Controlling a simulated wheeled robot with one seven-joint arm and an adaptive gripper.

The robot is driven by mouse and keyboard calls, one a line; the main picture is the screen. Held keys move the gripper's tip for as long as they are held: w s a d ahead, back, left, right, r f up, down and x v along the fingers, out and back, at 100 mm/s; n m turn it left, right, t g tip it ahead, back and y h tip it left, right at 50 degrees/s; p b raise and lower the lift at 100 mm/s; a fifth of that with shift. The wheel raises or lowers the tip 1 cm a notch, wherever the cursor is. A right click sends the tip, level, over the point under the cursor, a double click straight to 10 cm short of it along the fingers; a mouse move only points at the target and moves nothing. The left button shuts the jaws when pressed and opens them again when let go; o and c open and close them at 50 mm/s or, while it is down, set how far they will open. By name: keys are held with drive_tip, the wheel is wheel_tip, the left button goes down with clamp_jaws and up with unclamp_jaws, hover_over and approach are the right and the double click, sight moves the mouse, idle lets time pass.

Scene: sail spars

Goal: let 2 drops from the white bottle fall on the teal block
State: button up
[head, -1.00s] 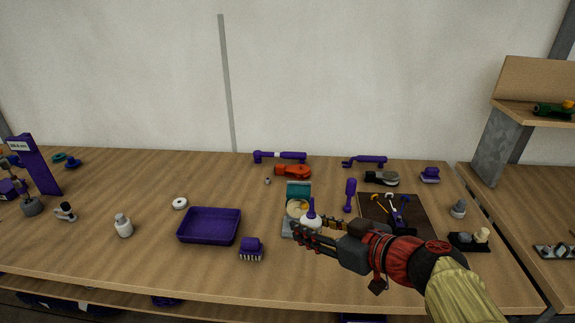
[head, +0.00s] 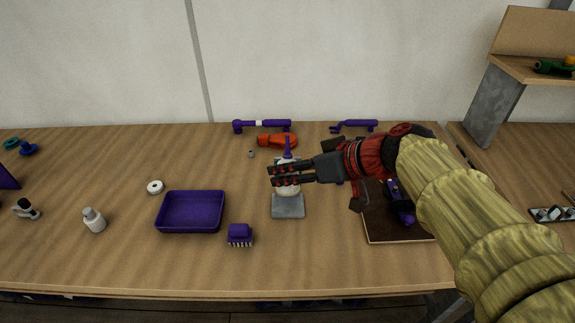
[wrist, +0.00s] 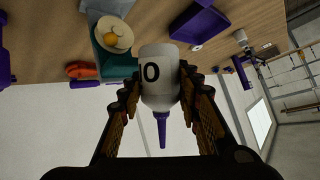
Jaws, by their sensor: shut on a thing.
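The white bottle (head: 289,187) with a purple nozzle (head: 288,148) is between the fingers of my gripper (head: 273,175). The bottle is upright, nozzle up, in the head view. In the wrist view the bottle (wrist: 160,75) shows a black mark, and my gripper's fingers close on it from both sides. The teal block (wrist: 117,66) shows beside the bottle in the wrist view, next to a beige round piece with an orange-yellow spot. In the head view the bottle and gripper hide most of the block.
A grey plate (head: 288,209) lies below the bottle in the head view. A purple tray (head: 191,212) and a purple brush (head: 240,234) are to the left. An orange tool (head: 277,141) lies behind. A dark board (head: 385,234) is right, under my arm.

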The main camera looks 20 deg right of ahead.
drive_tip(key=shift+w+r+g+p, duration=0.15)
drive_tip(key=shift+r+g+p, duration=0.1)
drive_tip(key=shift+g+p, duration=0.15)
drive_tip(key=shift+r+m+p, duration=0.25)
drive_tip(key=shift+m+p, duration=0.05)
drive_tip(key=shift+p, duration=0.9)
drive_tip(key=shift+w+g+p, duration=0.1)
drive_tip(key=shift+g+p, duration=0.3)
drive_tip(key=shift+p, duration=0.6)
drive_tip(key=p, duration=0.3)
drive_tip(key=shift+w+d+r+m+g, duration=0.1)
drive_tip(key=shift+r+m+g, duration=0.1)
drive_tip(key=shift+m+g, duration=0.1)
drive_tip(key=shift+w+r+p, duration=0.1)
drive_tip(key=shift+p, duration=1.05)
drive_tip(key=p, duration=0.2)
drive_tip(key=g+p, duration=0.1)
drive_tip(key=p, duration=0.1)
drive_tip(key=shift+f+m+g+y, duration=0.25)
drive_tip(key=shift+m+g+y, duration=0.05)
